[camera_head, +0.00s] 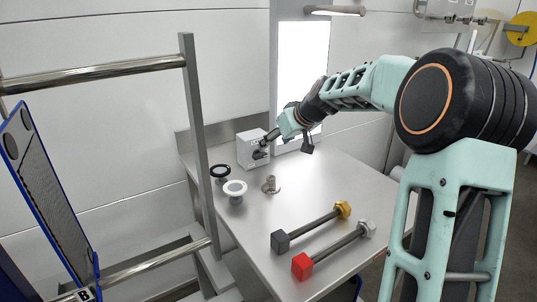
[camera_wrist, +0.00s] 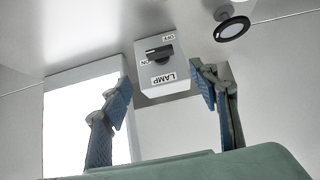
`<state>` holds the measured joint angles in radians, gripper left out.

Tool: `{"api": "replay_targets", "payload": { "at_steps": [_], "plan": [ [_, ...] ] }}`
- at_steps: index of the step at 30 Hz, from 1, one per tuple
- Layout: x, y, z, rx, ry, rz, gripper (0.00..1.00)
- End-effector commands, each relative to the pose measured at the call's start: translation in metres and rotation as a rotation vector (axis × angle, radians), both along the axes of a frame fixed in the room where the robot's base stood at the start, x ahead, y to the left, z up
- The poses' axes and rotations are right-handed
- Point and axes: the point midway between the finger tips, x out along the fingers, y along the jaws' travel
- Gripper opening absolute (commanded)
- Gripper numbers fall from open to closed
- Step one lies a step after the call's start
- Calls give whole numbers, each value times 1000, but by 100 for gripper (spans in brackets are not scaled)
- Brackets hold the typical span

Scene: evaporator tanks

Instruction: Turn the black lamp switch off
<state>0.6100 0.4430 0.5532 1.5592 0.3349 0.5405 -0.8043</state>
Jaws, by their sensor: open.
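The lamp switch is a black rotary knob (camera_wrist: 160,52) on the face of a white box (camera_wrist: 178,77) marked LAMP, ON and OFF. The lettering appears upside down in the wrist view. The knob's bar lies nearly level across the picture; I cannot tell which end is its pointer. In the head view the box (camera_head: 246,151) stands at the back of the steel table, and my gripper (camera_head: 266,145) is close in front of it, partly covering its face. In the wrist view my gripper (camera_wrist: 161,75) is open and empty, with a finger on each side of the box.
A bright white panel (camera_head: 301,60) glows behind the table (camera_head: 235,207). Black-rimmed (camera_head: 220,172) and white (camera_head: 235,190) round pieces and a small metal fitting (camera_head: 270,184) stand nearby. Black-headed (camera_head: 281,241) and red-headed (camera_head: 302,266) bars lie in front. A metal frame (camera_head: 195,130) rises at left.

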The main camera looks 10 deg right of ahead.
Motion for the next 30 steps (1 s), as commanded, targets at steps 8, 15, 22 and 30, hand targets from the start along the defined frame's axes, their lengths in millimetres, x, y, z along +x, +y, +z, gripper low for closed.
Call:
{"api": "replay_targets", "payload": {
  "at_steps": [8,15,22,30],
  "plan": [
    [30,14,-34,1,3,2,55],
    [55,24,-61,0,2,1,55],
    [66,27,-72,-2,0,-1,55],
    [67,27,-73,-3,-1,-1,55]
  ]
}}
